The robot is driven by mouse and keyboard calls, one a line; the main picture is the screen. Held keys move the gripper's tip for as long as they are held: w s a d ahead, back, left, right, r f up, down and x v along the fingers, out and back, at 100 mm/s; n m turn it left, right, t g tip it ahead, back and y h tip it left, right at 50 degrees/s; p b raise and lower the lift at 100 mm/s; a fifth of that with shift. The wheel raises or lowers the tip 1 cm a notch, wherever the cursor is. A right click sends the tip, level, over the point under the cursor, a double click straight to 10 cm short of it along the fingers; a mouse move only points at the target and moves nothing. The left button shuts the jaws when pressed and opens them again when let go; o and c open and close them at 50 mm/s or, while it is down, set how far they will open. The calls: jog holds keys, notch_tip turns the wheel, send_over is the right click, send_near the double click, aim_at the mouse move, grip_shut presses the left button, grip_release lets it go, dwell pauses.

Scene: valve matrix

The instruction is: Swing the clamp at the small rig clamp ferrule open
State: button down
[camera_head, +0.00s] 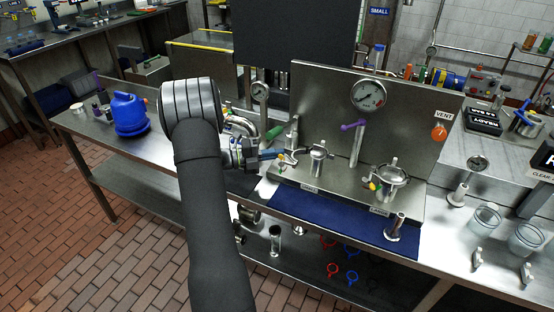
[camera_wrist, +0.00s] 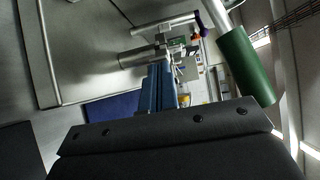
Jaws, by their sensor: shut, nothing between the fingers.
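The steel rig (camera_head: 405,125) stands on the bench with a gauge on its upright plate. At its left end a small clamp with a yellow-tipped part (camera_head: 280,168) sits low beside a short steel vessel (camera_head: 317,160). My gripper (camera_head: 279,154) comes in from the left, its blue fingers closed together and empty, with the tips close to that clamp. I cannot tell whether they touch it. In the wrist view the blue fingers (camera_wrist: 158,85) point toward steel fittings (camera_wrist: 172,45). Whether the clamp is open is too small to tell.
A green handle (camera_head: 274,132) is just above my fingers and looms large at right in the wrist view (camera_wrist: 240,62). A purple-handled valve (camera_head: 353,125) and a larger vessel (camera_head: 389,178) stand further right.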

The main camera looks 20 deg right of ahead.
jog(key=shift+w+d, duration=0.35)
jog(key=shift+w, duration=0.3)
jog(key=shift+w+d, duration=0.35)
jog(key=shift+w, duration=0.3)
jog(key=w+a, duration=0.3)
jog(key=a, duration=1.4)
jog(key=shift+a, duration=0.1)
jog(key=s+d, duration=0.1)
jog(key=d, duration=0.4)
jog(key=s+d, duration=0.1)
jog(key=d, duration=0.5)
jog(key=s+d, duration=0.1)
jog(key=d, duration=0.5)
jog(key=shift+d, duration=0.1)
jog(key=w+a, duration=0.2)
jog(key=a, duration=1.4)
jog(key=shift+w, duration=0.35)
